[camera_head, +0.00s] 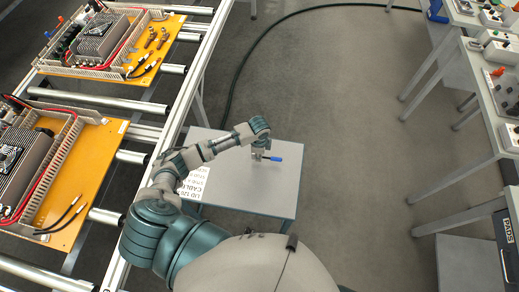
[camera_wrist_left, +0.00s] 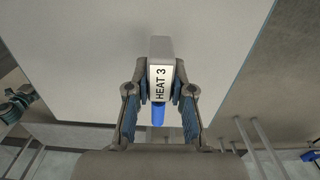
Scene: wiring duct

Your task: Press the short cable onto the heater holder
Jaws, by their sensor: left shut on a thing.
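My left gripper (camera_head: 262,153) is over the small grey table in the head view. In the left wrist view the left gripper (camera_wrist_left: 159,100) is shut on a grey block (camera_wrist_left: 160,48) with a white label reading "HEAT 3" and a blue end (camera_wrist_left: 158,116). The blue end also shows in the head view (camera_head: 277,159). I cannot tell whether the block touches the table. Short black cables with bright tips lie on the orange boards, one pair on the far board (camera_head: 146,69) and one on the near board (camera_head: 62,216). I cannot tell which part is the heater holder. My right gripper is not in view.
The small table (camera_head: 240,190) bears a printed sheet (camera_head: 195,183) at its left. A roller conveyor (camera_head: 95,105) at left carries the far board (camera_head: 168,40) and near board (camera_head: 85,185) with ducts and devices. Grey benches (camera_head: 470,75) stand at right. A dark hose crosses open floor.

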